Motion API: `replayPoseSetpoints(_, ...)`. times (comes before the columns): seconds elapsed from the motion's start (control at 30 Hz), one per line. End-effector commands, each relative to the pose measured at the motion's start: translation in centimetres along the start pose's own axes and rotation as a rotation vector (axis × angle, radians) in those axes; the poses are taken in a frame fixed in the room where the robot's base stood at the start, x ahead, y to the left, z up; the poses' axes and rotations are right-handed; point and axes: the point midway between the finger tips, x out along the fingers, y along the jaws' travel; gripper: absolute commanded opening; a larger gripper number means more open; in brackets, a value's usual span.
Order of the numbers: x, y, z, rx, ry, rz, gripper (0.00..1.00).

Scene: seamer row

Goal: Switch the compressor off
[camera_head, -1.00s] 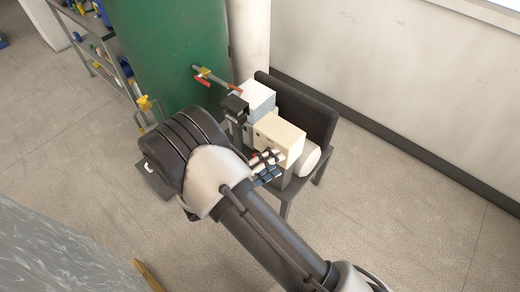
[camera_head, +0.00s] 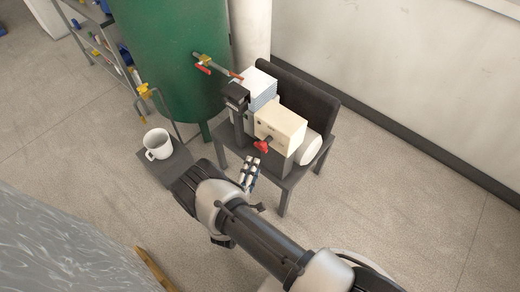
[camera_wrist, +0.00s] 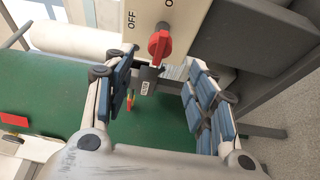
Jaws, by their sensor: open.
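The compressor's cream switch box (camera_head: 280,125) sits on a small dark stand, with a red rotary switch (camera_head: 262,147) on its front face. In the wrist view the red switch (camera_wrist: 159,46) is at top centre, on a cream panel (camera_wrist: 190,12) with "OFF" printed left of it and a second label starting with "O" cut off above. My gripper (camera_head: 250,174) is open and empty, just in front of the switch. Its padded fingers (camera_wrist: 160,90) show on either side below the knob, not visibly touching it.
A green tank (camera_head: 165,60) with a red-handled valve (camera_head: 208,63) stands behind left. A white mug (camera_head: 158,144) sits on a dark low surface beside my arm. A shelf (camera_head: 85,35) is at back left. Open floor lies right of the stand.

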Motion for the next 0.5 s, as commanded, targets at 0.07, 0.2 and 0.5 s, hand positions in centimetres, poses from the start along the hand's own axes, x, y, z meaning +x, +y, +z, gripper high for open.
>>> replayPoseSetpoints(0.07,1.9,-0.1,0.1,0.003,-0.006,0.002,0.52)
replayPoseSetpoints(0.2,4.9,-0.1,0.2,0.002,-0.006,0.002,0.52)
replayPoseSetpoints(0.5,9.0,-0.1,0.1,0.0,-0.002,0.001,0.52)
